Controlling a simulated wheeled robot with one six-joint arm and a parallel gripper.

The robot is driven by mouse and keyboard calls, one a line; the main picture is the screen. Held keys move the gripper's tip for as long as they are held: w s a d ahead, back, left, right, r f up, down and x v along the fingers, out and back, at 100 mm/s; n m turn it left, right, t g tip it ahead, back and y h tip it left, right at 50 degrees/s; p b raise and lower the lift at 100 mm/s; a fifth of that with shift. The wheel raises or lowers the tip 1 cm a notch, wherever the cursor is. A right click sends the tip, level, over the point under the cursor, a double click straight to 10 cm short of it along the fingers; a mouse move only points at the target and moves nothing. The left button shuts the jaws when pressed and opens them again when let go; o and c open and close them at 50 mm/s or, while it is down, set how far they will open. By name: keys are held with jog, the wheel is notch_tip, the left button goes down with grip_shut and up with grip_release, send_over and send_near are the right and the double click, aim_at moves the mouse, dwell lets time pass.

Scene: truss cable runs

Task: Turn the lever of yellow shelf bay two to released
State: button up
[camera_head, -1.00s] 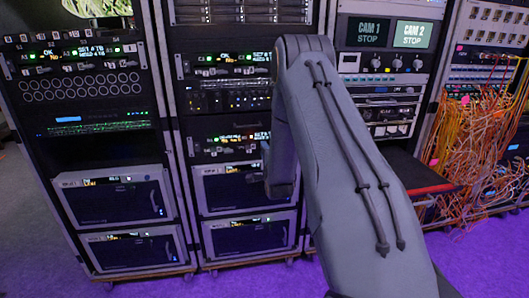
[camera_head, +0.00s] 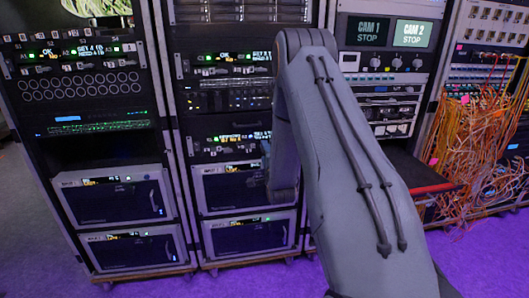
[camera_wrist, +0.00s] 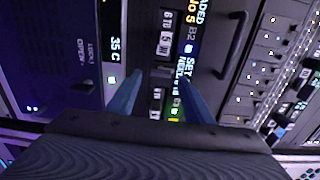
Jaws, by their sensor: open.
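In the wrist view my gripper (camera_wrist: 160,78) is open, its two bluish fingers apart and pointing at a dark rack panel. A small dark block (camera_wrist: 160,72) shows between the fingertips; I cannot tell whether it is the lever or whether a finger touches it. Lit labels (camera_wrist: 190,70) with "SET" and "B2" stand sideways beside the right finger, and a green light (camera_wrist: 176,112) shows near it. In the head view my arm hides the gripper and part of the middle rack (camera_head: 220,125). No yellow shelf can be made out.
A curved dark handle (camera_wrist: 236,45) stands right of the fingers in the wrist view. In the head view a left rack (camera_head: 95,150) and a right rack with CAM screens (camera_head: 368,32) flank the middle one. Orange cables (camera_head: 475,150) hang at the far right. Purple floor is clear in front.

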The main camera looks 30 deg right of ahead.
jog(key=shift+v, duration=2.6)
